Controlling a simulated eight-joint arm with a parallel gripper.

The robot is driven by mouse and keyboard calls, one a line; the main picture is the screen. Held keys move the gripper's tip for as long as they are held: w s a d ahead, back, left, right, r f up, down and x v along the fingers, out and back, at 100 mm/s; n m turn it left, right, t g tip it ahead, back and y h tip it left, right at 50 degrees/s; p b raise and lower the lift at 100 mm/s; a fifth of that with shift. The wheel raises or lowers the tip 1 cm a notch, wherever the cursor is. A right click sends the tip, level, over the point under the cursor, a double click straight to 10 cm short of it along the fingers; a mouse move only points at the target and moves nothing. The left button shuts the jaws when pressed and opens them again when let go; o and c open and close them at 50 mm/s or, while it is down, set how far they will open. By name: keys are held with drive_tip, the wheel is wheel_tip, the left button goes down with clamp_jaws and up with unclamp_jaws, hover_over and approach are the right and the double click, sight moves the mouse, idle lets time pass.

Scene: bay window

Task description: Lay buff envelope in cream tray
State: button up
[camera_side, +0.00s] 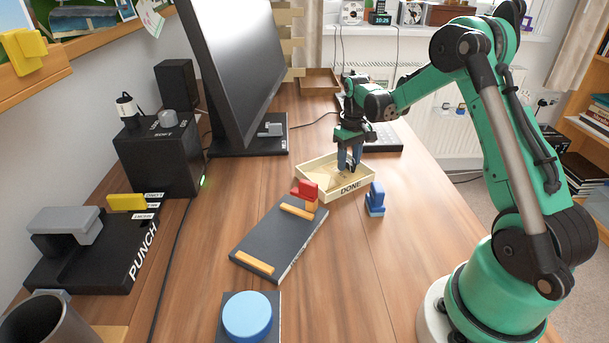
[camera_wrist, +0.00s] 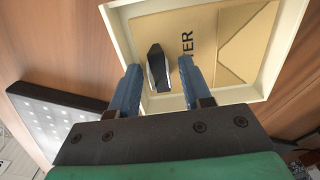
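The cream tray (camera_side: 322,190), marked DONE, stands on the desk; its rim also shows in the wrist view (camera_wrist: 122,38). The buff envelope (camera_wrist: 240,42) lies inside the tray, flap side up, with part of a printed word showing. A dark grip piece (camera_wrist: 157,66) stands up from the envelope. My gripper (camera_side: 349,164) is over the tray, pointing down. In the wrist view its two blue fingers (camera_wrist: 160,85) are apart, one to each side of the grip piece, with gaps between. The envelope's near edge is partly hidden by the fingers.
A blue stapler-like object (camera_side: 376,200) stands just right of the tray. The desk's right front is clear.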

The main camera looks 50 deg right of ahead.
sight(348, 159)
drive_tip(key=shift+o, duration=0.2)
drive_tip(key=shift+r, duration=0.1)
drive_tip(key=shift+r, duration=3.4)
drive_tip(key=shift+a+r, duration=0.25)
drive_tip(key=shift+a, duration=0.1)
drive_tip(key=s+a+r+n+t, duration=0.1)
drive_tip(key=s+a+r+t, duration=0.1)
drive_tip(key=a, duration=0.8)
drive_tip(key=s+a+r+n+t, duration=0.2)
drive_tip(key=s+a+t, duration=0.3)
drive_tip(key=a, duration=0.4)
drive_tip(key=shift+s+a+r, duration=0.3)
drive_tip(key=shift+s+a, duration=0.05)
drive_tip(key=shift+s, duration=0.5)
